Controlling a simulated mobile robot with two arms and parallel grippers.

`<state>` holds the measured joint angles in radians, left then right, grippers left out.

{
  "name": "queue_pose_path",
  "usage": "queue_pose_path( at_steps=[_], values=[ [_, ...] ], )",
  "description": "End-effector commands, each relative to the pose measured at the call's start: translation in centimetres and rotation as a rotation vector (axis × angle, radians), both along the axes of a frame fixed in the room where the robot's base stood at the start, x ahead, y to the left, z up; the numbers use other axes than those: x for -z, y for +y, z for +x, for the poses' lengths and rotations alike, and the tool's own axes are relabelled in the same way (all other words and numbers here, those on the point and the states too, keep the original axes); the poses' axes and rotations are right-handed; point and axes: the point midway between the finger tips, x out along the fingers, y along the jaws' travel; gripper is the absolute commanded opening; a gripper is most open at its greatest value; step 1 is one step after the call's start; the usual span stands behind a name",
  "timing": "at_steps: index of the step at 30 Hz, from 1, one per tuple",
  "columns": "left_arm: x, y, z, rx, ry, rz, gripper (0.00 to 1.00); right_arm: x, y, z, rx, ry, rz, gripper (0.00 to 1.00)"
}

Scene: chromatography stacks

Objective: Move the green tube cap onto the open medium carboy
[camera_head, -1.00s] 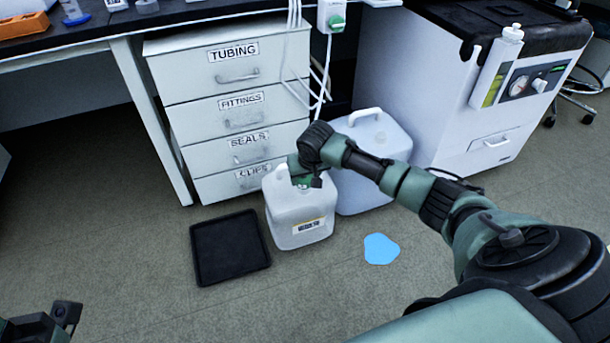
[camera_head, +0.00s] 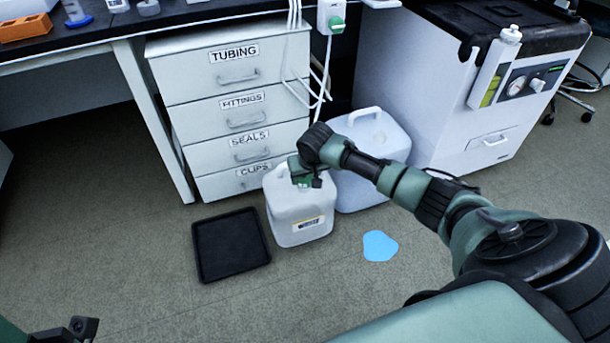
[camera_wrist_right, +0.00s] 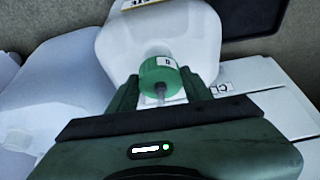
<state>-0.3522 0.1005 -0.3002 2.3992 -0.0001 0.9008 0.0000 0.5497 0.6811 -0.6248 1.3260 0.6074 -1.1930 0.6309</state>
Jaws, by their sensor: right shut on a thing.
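The medium carboy (camera_head: 300,215) is a white jug with a small label, standing on the floor by the drawers; its body also fills the top middle of the right wrist view (camera_wrist_right: 185,25). My right gripper (camera_head: 305,178) is over its top. In the right wrist view the fingers (camera_wrist_right: 160,84) are shut on the green tube cap (camera_wrist_right: 157,70), which has a small white tag and a thin tube. The cap lines up with the carboy's neck, but I cannot tell whether it is seated. Only part of my left arm shows at the lower left; its fingers are hidden.
A larger white carboy (camera_head: 374,150) stands just behind to the right. A black tray (camera_head: 231,246) lies to the left and a blue puddle (camera_head: 379,246) to the right. Labelled drawers (camera_head: 232,120) stand behind, and a white machine (camera_head: 455,110) at the back right.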

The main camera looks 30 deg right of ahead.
Motion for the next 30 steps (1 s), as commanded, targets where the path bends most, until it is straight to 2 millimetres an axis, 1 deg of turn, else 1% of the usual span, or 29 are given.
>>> queue_pose_path(
  at_steps=[9, 18, 30],
  values=[
    [0.2, 0.0, 0.1, 0.0, 0.001, 0.001, 0.36, 0.9, 0.0, 0.1, 0.0, -0.001, 0.0, 0.07],
    [-0.1, -0.1, 0.1, 0.0, -0.016, 0.002, 0.36, 1.9, 0.0, 0.1, 0.0, -0.001, 0.0, 0.07],
    [-0.3, 0.0, 0.0, 0.0, -0.016, 0.002, 0.36, 2.0, 0.0, 0.1, 0.0, -0.001, 0.001, 0.07]
  ],
)
